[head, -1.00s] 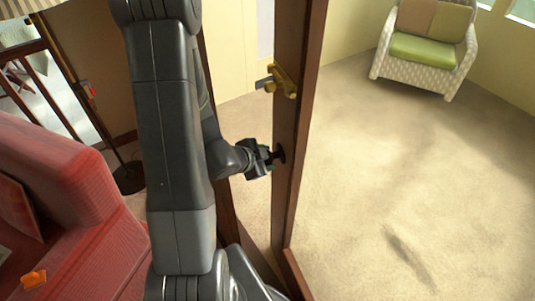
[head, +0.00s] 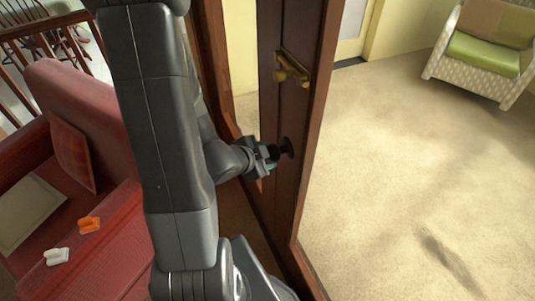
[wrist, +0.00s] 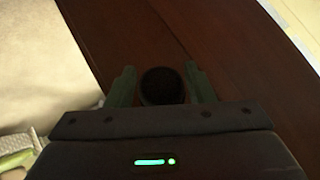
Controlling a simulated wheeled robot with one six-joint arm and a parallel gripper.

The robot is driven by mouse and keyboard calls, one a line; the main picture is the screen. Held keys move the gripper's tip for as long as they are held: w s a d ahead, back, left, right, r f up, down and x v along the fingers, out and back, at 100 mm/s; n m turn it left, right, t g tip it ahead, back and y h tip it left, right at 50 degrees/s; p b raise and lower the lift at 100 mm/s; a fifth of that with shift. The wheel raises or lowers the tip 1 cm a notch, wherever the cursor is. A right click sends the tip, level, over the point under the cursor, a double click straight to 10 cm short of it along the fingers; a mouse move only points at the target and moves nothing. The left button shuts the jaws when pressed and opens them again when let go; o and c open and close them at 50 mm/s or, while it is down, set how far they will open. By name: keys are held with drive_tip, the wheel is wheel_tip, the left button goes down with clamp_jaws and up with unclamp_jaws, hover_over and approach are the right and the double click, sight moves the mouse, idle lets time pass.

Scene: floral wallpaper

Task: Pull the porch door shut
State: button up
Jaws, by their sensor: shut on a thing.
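The porch door (head: 300,45) is a dark brown wooden frame with glass, and it stands ajar. A brass lever handle (head: 291,68) sits on its edge stile. Below the lever is a round dark knob (head: 287,147). My gripper (head: 275,153) is at the knob, to the left of the stile. In the wrist view, the greenish fingers of my gripper (wrist: 160,72) are on either side of the black knob (wrist: 162,87), shut on it. The brown door face (wrist: 230,70) fills the area behind.
A red armchair (head: 115,215) stands close on the left, with an orange item (head: 89,225) and a white item (head: 57,256) on it. A wicker chair with a green cushion (head: 484,54) is at the far right.

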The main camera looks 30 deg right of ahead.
drive_tip(key=o, duration=0.9)
drive_tip(key=shift+s+a+f, duration=0.15)
drive_tip(key=shift+s+a, duration=0.05)
drive_tip(key=o, duration=0.5)
drive_tip(key=shift+a, duration=0.25)
drive_tip(key=shift+d, duration=0.15)
drive_tip(key=shift+r, duration=0.2)
drive_tip(key=shift+p+v, duration=2.45)
drive_tip(key=shift+v, duration=4.4)
drive_tip(key=shift+d+f, duration=0.1)
drive_tip(key=shift+f, duration=0.05)
drive_tip(key=shift+b+x, duration=2.4)
drive_tip(key=shift+x, duration=4.45)
